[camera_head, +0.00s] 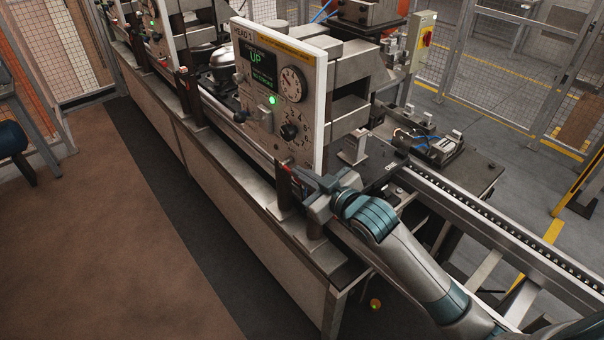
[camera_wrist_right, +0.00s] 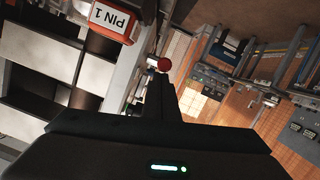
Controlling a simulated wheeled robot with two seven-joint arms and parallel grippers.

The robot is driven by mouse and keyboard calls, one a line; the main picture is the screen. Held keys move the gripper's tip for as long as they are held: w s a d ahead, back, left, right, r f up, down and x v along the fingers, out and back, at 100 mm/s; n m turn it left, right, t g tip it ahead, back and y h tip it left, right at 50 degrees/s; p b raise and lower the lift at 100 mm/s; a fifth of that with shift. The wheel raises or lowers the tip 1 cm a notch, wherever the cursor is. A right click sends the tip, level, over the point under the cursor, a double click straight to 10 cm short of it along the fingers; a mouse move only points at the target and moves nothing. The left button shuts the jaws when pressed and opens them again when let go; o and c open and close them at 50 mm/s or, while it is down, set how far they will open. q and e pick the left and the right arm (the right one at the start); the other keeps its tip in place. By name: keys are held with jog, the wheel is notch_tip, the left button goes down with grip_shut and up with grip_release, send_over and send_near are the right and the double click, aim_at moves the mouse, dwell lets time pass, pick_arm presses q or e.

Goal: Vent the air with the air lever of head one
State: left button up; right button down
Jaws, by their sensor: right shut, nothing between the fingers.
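The head one panel (camera_head: 270,95) is a white-edged plate reading HEAD 1, with a green screen showing UP, a gauge, a lit green lamp and black knobs. My right gripper (camera_head: 292,172) is at the panel's lower right corner, beside a dark upright post (camera_head: 284,192) on the bench edge. In the wrist view its fingers (camera_wrist_right: 160,80) are shut with nothing between them. A red ball knob (camera_wrist_right: 164,65) shows right at the fingertips; I cannot tell if they touch. It may be the air lever's knob; the gripper largely hides this spot in the head view. My left gripper is not in view.
A red block labelled PIN 1 (camera_wrist_right: 112,20) is close to the fingers in the wrist view. A roller conveyor (camera_head: 500,235) runs off to the right. The brown floor (camera_head: 110,220) at left is clear.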

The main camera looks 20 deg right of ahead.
pick_arm(q)
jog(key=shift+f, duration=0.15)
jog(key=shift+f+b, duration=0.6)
jog(key=shift+b, duration=0.15)
pick_arm(e)
jog(key=shift+s+f+t, duration=0.1)
jog(key=shift+f+t, duration=0.15)
jog(key=shift+t, duration=0.05)
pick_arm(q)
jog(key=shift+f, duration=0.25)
pick_arm(e)
jog(key=shift+f, duration=0.1)
